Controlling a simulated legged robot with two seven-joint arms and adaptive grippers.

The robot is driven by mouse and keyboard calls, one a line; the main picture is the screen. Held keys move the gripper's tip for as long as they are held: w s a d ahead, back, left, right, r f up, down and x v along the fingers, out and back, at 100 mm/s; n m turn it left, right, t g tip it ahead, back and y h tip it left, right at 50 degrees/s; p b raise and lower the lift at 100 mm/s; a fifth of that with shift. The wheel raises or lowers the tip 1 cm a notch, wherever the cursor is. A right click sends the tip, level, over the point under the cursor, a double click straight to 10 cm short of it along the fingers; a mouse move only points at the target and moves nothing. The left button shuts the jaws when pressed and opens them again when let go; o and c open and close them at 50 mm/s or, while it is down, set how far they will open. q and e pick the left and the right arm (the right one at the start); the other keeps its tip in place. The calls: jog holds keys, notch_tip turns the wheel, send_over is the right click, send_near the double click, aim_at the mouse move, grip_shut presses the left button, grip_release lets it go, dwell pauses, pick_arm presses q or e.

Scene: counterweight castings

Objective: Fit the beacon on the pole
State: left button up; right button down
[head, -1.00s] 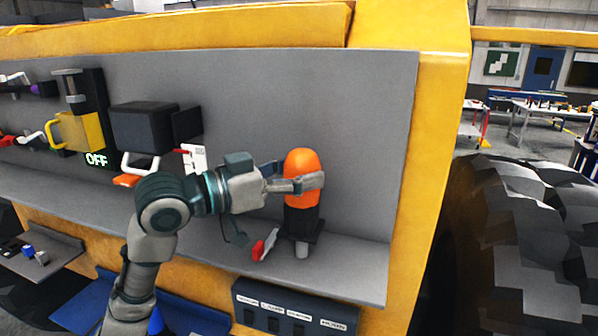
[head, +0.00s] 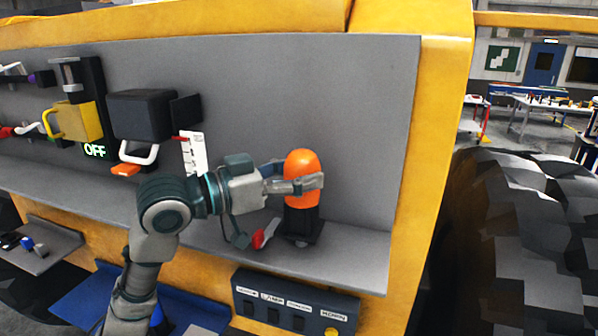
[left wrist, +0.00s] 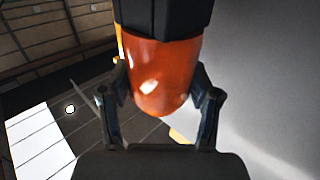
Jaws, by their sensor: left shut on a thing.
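The beacon (head: 301,167) has an orange dome on a black base and stands upright in front of the grey panel. My left gripper (head: 302,183) is shut on the orange dome from the left. In the left wrist view the dome (left wrist: 160,75) sits between both fingers (left wrist: 160,105), with the black base at the top. The pole is almost wholly hidden under the black base; only a small grey bit shows at its foot. I cannot tell how far the base sits over it. A red-ended lever (head: 264,234) is beside the base on the left. My right gripper is out of view.
A grey ledge (head: 350,262) runs below the panel. A labelled switch box (head: 290,303) is below. The panel right of the beacon is clear.

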pick_arm(q)
jog(key=shift+f+b, duration=0.9)
jog(key=shift+f, duration=0.7)
jog(key=o, duration=1.5)
jog(key=shift+a, duration=0.15)
jog(key=v, duration=1.2)
jog(key=shift+d, duration=0.25)
